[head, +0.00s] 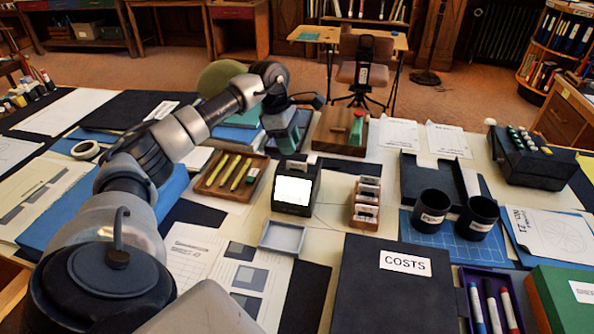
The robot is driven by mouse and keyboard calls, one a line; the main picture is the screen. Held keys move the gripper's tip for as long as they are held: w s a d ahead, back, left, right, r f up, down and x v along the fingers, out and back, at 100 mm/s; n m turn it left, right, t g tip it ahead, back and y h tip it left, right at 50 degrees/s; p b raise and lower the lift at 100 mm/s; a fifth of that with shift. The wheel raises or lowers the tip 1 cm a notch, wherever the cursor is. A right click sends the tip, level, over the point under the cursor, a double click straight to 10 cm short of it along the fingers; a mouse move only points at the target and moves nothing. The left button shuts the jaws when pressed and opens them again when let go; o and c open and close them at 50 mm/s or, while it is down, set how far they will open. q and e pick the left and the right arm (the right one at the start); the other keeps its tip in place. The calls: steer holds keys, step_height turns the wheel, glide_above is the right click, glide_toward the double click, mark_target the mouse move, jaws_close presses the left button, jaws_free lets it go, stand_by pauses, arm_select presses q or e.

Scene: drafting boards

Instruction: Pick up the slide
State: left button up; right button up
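Several small pale-framed pieces that look like slides (368,198) stand in a small wooden rack (357,222) near the middle of the table. A dark viewer (291,208) with a bright white screen stands to the left of the rack. My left arm reaches in from the left and bends down behind the viewer. Its gripper (287,146) is above and behind the viewer, apart from the rack. Its fingers are small and dark here, and I cannot tell whether they are open. My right gripper is not in view.
A shallow pale tray (283,237) lies in front of the viewer. A wooden tray (213,192) with yellow pens is to its left. A black COSTS box (385,300) and two dark cups (432,208) stand to the right. Papers lie around the rack.

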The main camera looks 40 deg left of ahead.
mark_target(295, 162)
arm_select(q)
steer(key=x, duration=0.5)
steer(key=shift+d+f, duration=0.15)
jaws_close()
